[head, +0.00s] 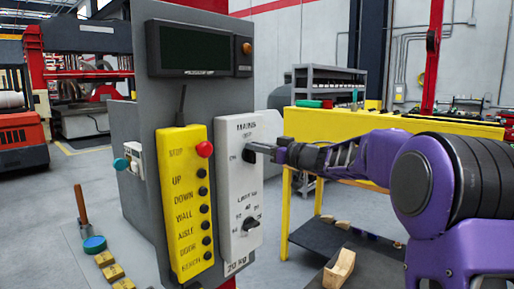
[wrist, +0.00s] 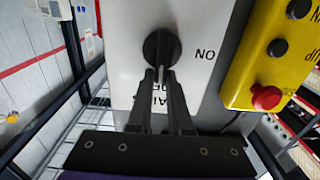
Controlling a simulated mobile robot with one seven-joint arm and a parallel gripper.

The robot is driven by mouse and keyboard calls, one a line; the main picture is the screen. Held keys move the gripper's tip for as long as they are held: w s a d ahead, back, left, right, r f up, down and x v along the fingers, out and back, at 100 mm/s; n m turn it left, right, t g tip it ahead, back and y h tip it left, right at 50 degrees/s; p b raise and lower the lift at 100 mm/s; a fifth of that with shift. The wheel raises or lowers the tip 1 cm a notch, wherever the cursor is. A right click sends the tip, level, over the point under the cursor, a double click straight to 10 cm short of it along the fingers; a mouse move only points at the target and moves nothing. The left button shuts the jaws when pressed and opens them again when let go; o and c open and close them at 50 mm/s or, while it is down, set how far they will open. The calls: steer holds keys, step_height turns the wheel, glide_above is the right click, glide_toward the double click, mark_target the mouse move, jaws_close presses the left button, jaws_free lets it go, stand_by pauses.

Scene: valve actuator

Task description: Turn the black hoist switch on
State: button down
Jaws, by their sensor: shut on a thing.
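The black hoist switch (head: 248,153) is a round knob on the upper part of a white panel (head: 240,185), under the words MAINS and OFF, with ON at its left. My gripper (head: 262,149) reaches in from the right and is shut on the knob. In the wrist view, my two dark fingers (wrist: 161,82) close on the near side of the knob (wrist: 162,46), with the ON label beside it, upside down. The fingers cover part of the knob and of the OFF label, so I cannot tell exactly where the knob points.
A second black knob (head: 251,224) sits lower on the white panel. A yellow button box (head: 187,200) with a red stop button (head: 204,149) is close at the left. A dark display (head: 195,50) is above. A yellow-framed bench (head: 335,130) stands behind my arm.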

mark_target(244, 156)
steer(key=shift+f, duration=0.25)
steer(key=n+b, duration=0.1)
steer(key=n, duration=0.2)
steer(key=s+a+f+n+b, duration=0.1)
steer(key=n, duration=0.5)
steer(key=shift+s+a+f+b, duration=0.15)
steer(key=shift+s+b, duration=0.15)
steer(key=shift+b, duration=0.1)
steer(key=n+b, duration=0.1)
steer(key=n, duration=0.1)
steer(key=f+n+b, duration=0.1)
steer(key=n+b, duration=0.1)
steer(key=n, duration=0.1)
steer(key=shift+s+a, duration=0.15)
steer(key=shift+s, duration=0.05)
steer(key=shift+f+n+b, duration=0.15)
steer(key=shift+n+b, duration=1.05)
steer(key=shift+n, duration=0.4)
steer(key=c, duration=0.9)
jaws_free()
steer(key=shift+o, duration=0.3)
steer(key=shift+w, duration=0.1)
